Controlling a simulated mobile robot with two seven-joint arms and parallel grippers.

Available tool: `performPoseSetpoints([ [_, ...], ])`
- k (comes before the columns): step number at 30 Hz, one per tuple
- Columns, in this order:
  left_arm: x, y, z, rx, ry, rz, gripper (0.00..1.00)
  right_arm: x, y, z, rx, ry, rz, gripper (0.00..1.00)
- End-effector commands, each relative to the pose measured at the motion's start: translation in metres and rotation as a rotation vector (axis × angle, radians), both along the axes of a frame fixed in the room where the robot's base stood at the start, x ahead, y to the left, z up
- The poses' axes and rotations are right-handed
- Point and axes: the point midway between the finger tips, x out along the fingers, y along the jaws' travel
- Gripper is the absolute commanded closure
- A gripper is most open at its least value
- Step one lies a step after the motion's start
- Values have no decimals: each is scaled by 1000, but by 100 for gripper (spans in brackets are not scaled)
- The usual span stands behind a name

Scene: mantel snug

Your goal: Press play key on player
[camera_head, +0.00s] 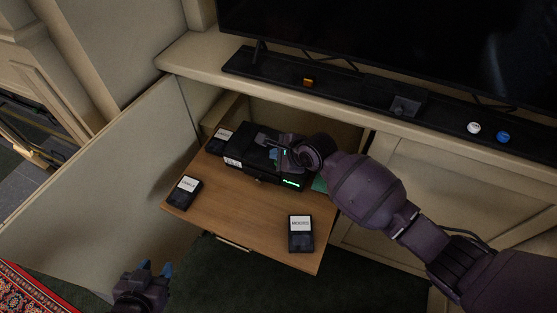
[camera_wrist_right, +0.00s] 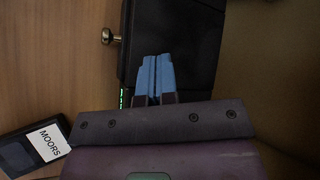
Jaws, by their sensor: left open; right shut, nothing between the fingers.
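The black player (camera_head: 236,162) sits on the pulled-out wooden shelf, its green display (camera_head: 291,183) lit at the front right. In the right wrist view the player (camera_wrist_right: 190,35) lies beneath my fingers, with a round metal knob (camera_wrist_right: 108,36) on its front. My right gripper (camera_head: 275,154) is over the player's top; its blue fingertips, clear in the wrist view (camera_wrist_right: 156,60), are shut and empty. I cannot tell whether they touch the player. The play key cannot be made out. My left gripper (camera_head: 157,269) is open and empty, low at the left, away from the shelf.
Labelled black cassettes lie on the wooden shelf (camera_head: 235,212): one (camera_head: 183,191) at left, one (camera_head: 220,140) beside the player, and MOORS (camera_head: 301,233) at front right. A cabinet door (camera_head: 95,190) stands open at left. The television (camera_head: 420,50) is above the shelf.

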Motion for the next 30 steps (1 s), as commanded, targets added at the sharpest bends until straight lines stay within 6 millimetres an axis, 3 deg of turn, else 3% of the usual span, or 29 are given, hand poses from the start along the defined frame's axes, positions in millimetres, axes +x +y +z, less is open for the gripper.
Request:
performPoseSetpoints([
  [17,1,-2,8,-10,-10,13,57,0,0,7,-1,0,-1,100],
  [30,12,-1,41,-6,-62,8,57,1,0,35,0,-3,-1,100],
])
